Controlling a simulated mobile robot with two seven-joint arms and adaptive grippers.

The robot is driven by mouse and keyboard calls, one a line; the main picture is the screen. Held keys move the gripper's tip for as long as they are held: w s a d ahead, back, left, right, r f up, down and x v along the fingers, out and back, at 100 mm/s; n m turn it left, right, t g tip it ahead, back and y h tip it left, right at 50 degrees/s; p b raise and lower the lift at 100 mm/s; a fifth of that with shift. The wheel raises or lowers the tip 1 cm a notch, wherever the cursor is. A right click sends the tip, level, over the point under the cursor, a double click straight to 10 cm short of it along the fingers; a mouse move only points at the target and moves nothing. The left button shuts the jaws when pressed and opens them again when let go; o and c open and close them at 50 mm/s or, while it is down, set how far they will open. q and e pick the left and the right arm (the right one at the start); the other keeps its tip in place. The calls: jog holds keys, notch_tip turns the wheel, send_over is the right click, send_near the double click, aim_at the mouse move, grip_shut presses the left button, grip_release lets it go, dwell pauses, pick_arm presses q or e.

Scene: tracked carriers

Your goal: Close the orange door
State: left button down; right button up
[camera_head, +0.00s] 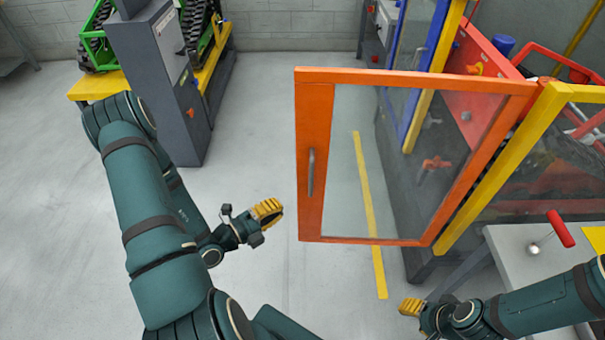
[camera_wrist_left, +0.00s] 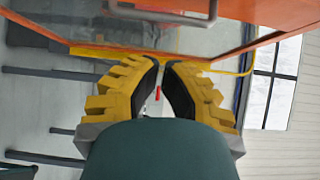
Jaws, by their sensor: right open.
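The orange door (camera_head: 313,160) has an orange frame around a clear pane. It stands swung out from the yellow post (camera_head: 497,165) of the enclosure at its right edge. A grey upright handle (camera_head: 311,172) is on its left side. My left gripper (camera_head: 267,212) is left of the door's lower left corner, apart from it in this view. In the left wrist view its yellow fingers (camera_wrist_left: 163,75) bend close together at the tips, with a narrow gap; the door's orange frame (camera_wrist_left: 235,55) and handle (camera_wrist_left: 165,15) show beyond. My right gripper (camera_head: 411,307) is open, below the door.
A grey cabinet (camera_head: 165,80) stands at the upper left, beside a yellow platform (camera_head: 97,86). Red and blue machinery fills the enclosure at the right. A table with a red-handled lever (camera_head: 560,228) is at the lower right.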

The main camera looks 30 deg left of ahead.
aim_at(300, 174)
pick_arm(q)
jog(key=shift+n+t+y, duration=0.3)
jog(key=shift+n+y, duration=0.3)
jog(key=w+b, duration=0.1)
jog(key=w, duration=1.1)
jog(key=shift+a, duration=0.1)
jog(key=shift+w+a+r, duration=0.1)
jog(key=shift+w+a, duration=0.2)
jog(key=shift+w, duration=0.3)
jog(key=shift+a, duration=0.1)
